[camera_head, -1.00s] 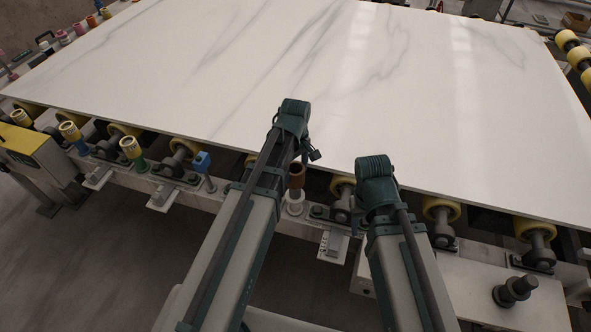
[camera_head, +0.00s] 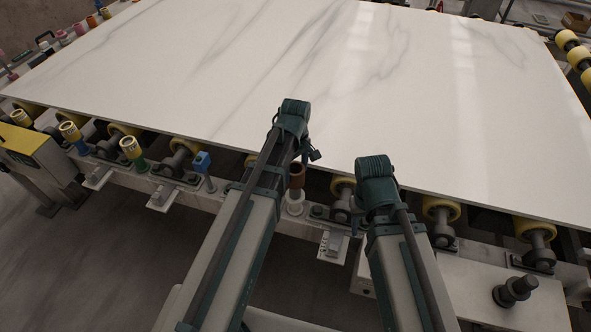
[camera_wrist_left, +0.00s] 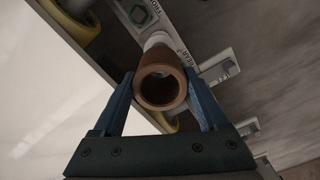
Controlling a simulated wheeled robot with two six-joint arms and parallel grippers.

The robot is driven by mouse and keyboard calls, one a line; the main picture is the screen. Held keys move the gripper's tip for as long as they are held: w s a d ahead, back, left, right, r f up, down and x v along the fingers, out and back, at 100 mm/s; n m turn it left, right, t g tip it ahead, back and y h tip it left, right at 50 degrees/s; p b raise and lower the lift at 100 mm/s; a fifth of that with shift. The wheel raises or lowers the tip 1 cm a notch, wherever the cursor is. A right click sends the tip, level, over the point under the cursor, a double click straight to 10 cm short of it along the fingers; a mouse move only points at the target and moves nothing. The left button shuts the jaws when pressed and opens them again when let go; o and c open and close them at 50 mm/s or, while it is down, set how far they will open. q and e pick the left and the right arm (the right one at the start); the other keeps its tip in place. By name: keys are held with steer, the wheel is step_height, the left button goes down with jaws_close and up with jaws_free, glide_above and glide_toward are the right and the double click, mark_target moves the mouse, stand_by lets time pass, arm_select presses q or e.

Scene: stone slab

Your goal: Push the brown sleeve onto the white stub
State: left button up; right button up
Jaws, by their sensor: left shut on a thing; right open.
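The brown sleeve (camera_head: 297,174) stands about upright beside the end of my left arm in the head view. In the left wrist view I look into the open bore of the sleeve (camera_wrist_left: 160,88), held between the two blue fingers of my left gripper (camera_wrist_left: 161,92). The white stub (camera_head: 295,204) is directly below the sleeve, on the rail. Part of the stub (camera_wrist_left: 155,40) shows just past the sleeve in the wrist view. I cannot tell how far the sleeve sits over it. My right arm hangs to the right; its jaws are hidden.
A big white marble slab (camera_head: 300,70) lies behind the rail on yellow rollers (camera_head: 441,209). Yellow sleeves (camera_head: 132,148) and a blue-topped post (camera_head: 202,162) stand along the rail to the left. A dark knob (camera_head: 515,291) sits at the lower right.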

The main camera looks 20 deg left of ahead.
mark_target(296, 184)
arm_select(q)
steer(key=shift+f+b, duration=3.6)
steer(key=o, duration=1.4)
steer(key=shift+r, duration=0.1)
steer(key=shift+c, duration=0.2)
steer(key=shift+r, duration=0.1)
step_height(296, 184, up, 14)
steer(key=p, duration=1.4)
steer(key=shift+f, duration=0.2)
steer(key=s+d+m+y, duration=0.1)
steer(key=s+d+m, duration=0.9)
steer(key=s+m, duration=0.4)
steer(key=shift+d+m, duration=0.2)
steer(key=shift+m, duration=0.5)
